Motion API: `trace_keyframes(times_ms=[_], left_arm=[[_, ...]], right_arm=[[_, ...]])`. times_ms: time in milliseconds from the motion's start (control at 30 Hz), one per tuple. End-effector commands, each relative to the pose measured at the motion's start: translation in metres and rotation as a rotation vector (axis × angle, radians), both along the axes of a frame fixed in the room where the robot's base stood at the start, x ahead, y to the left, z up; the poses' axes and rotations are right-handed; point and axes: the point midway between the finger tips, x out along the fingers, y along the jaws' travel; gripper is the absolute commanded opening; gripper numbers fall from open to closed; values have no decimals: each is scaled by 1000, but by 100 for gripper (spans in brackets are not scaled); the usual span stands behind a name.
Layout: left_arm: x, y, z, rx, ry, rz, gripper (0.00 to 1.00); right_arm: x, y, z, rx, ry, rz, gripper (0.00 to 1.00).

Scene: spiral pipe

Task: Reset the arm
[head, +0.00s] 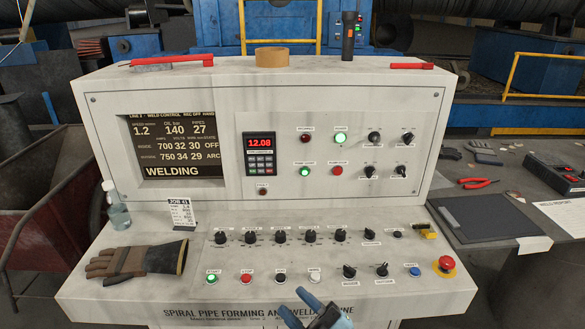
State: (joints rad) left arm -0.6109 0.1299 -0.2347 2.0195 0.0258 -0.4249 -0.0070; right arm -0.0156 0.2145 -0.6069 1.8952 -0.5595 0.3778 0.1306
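My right gripper (292,300) comes in at the bottom edge, in front of the front lip of the grey control console (90,285). Its two blue fingertips show apart, with a gap between them and nothing seen in it. It appears clear of the buttons and knobs. Most of my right arm is out of the picture. My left gripper is not in view.
The console carries knobs, lit buttons and a red emergency stop (445,265). Tape (272,57) and a torch (348,38) are on top. A side table (540,190) is at right.

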Motion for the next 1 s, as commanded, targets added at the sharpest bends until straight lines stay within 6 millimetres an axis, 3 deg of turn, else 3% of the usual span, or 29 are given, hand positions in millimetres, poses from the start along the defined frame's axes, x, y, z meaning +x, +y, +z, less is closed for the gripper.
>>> trace_keyframes(times_ms=[133, 300, 400, 600, 700, 1000], left_arm=[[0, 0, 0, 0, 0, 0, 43], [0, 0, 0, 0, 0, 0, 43], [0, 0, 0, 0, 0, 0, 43], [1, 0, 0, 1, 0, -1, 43], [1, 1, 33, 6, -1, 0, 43], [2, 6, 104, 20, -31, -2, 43]], right_arm=[[-6, -63, -77, 58, 417, -252, 37], [-45, -124, -160, 75, 823, -445, 37], [-74, -148, -196, 72, 1003, -513, 37], [-140, -184, -249, 60, 1312, -603, 37], [-135, -184, -211, 57, 1291, -600, 37], [-137, -187, -148, 45, 1269, -606, 37]])
